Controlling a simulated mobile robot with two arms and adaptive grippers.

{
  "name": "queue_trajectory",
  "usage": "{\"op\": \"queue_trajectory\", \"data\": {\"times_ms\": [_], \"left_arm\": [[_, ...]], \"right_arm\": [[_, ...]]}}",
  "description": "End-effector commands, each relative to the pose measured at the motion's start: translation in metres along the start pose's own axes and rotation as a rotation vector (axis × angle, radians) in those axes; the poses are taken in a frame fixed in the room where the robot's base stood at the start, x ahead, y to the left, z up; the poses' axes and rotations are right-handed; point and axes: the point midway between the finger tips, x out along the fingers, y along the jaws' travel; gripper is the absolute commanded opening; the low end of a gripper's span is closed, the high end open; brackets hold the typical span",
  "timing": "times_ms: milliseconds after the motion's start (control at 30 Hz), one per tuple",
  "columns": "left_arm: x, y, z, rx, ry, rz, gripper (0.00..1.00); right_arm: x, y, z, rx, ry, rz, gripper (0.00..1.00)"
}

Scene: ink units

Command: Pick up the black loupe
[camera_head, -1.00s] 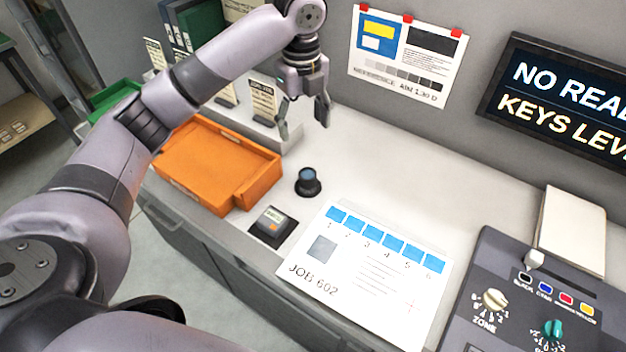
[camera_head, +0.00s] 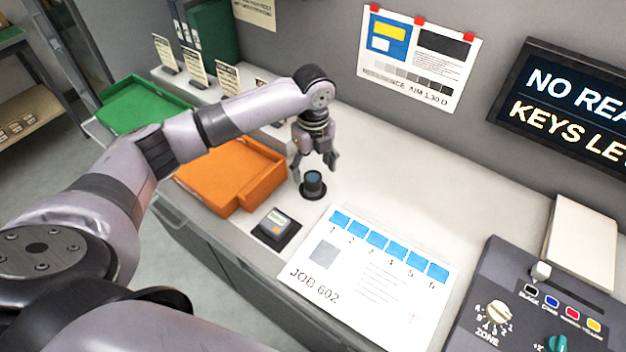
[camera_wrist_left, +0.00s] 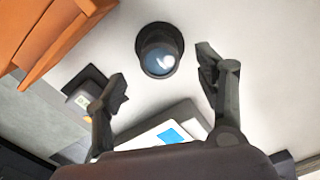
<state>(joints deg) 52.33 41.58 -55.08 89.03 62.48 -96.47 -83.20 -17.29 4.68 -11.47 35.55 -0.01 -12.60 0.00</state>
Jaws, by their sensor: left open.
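The black loupe (camera_head: 313,184) stands upright on the white counter, between the orange tray and the job sheet. It is a short dark cylinder with a bluish lens on top and a wider base. In the left wrist view the loupe (camera_wrist_left: 159,50) lies beyond the fingertips, roughly between their lines, with nothing touching it. My left gripper (camera_head: 316,168) is open and empty, pointing down just above and behind the loupe. Its two spread fingers also show in the left wrist view (camera_wrist_left: 162,78). My right gripper is not in view.
An orange tray (camera_head: 243,204) stands left of the loupe. A small device with a display (camera_head: 276,227) sits in front of it. A flat job sheet (camera_head: 335,282) lies to the right, then a control console (camera_head: 500,290). A green tray (camera_head: 140,108) is farther left. The counter behind the loupe is clear.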

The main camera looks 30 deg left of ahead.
Motion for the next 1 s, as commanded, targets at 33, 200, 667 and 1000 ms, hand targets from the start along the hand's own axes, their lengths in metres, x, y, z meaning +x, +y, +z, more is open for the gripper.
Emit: {"op": "queue_trajectory", "data": {"times_ms": [33, 200, 667, 1000], "left_arm": [[0.002, 0.0, 0.0, 0.0, 0.001, 0.001, 0.64], [0.021, 0.0, 0.002, -0.001, 0.002, 0.004, 0.64], [0.054, -0.001, 0.003, 0.0, -0.001, 0.0, 0.64], [0.053, -0.001, 0.003, 0.0, -0.001, 0.0, 0.44]], "right_arm": [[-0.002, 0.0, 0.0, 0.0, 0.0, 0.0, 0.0], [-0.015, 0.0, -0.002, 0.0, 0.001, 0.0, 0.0], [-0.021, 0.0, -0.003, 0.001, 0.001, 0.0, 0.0], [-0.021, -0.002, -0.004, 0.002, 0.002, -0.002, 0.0]]}}
